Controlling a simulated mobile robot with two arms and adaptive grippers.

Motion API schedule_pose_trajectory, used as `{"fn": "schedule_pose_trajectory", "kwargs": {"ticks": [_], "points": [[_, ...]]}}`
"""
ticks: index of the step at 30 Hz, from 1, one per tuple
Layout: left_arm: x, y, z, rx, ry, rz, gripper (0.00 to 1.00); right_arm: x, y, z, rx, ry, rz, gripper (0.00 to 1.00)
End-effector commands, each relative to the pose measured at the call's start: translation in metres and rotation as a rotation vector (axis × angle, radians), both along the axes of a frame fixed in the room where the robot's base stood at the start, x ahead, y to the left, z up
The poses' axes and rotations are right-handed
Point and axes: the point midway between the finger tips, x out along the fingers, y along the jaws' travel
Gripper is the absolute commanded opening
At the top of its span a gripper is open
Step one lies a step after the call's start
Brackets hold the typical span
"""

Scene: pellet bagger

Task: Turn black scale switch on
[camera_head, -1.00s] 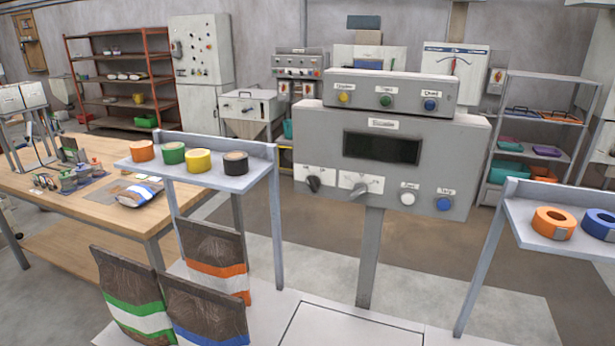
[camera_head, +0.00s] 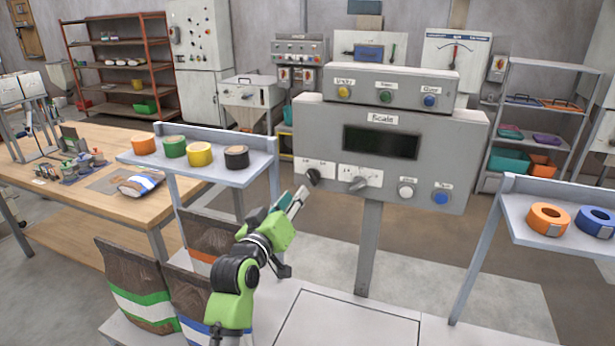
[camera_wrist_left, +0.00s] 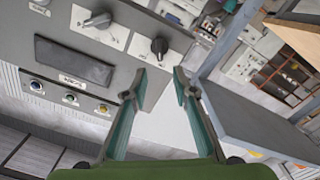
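The black scale switch (camera_head: 312,177) is a rotary knob on a white plate at the lower left of the grey scale panel (camera_head: 470,150). In the left wrist view the same black switch (camera_wrist_left: 159,46) shows just beyond the fingertips, its pointer tilted. My left gripper (camera_head: 298,196) is below and left of the switch in the head view. In the left wrist view its two fingers (camera_wrist_left: 160,76) stand apart with nothing between them. It appears not to touch the switch. My right gripper is in neither view.
A grey lever knob (camera_head: 358,184) sits right of the black switch, then white and blue buttons. The scale display (camera_head: 381,142) is dark. A tape shelf (camera_head: 222,178) stands close to the left of my left arm. Pellet bags (camera_head: 138,285) stand below it.

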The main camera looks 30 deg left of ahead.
Motion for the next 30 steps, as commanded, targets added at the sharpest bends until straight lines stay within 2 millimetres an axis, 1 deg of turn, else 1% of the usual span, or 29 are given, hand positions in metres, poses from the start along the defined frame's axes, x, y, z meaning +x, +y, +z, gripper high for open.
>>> {"fn": "schedule_pose_trajectory", "kwargs": {"ticks": [1, 6, 12, 15, 21, 29, 30], "points": [[0.011, 0.003, 0.004, -0.001, -0.001, -0.001, 0.26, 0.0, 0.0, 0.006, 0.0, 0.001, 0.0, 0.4], [0.044, 0.01, 0.004, 0.0, 0.001, -0.002, 0.26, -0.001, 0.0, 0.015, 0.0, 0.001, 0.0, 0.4], [0.075, 0.017, 0.002, 0.0, 0.003, -0.002, 0.26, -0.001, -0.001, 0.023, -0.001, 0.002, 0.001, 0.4], [0.085, 0.02, 0.001, 0.001, 0.002, -0.001, 0.26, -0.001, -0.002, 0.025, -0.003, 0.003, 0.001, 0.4], [0.095, 0.022, 0.0, 0.003, 0.002, -0.001, 0.26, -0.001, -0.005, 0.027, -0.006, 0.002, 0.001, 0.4], [0.096, 0.022, 0.0, 0.003, 0.002, -0.001, 0.26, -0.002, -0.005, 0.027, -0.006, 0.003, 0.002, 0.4], [0.096, 0.022, -0.001, 0.003, 0.002, -0.001, 0.2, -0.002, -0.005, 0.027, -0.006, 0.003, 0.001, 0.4]]}}
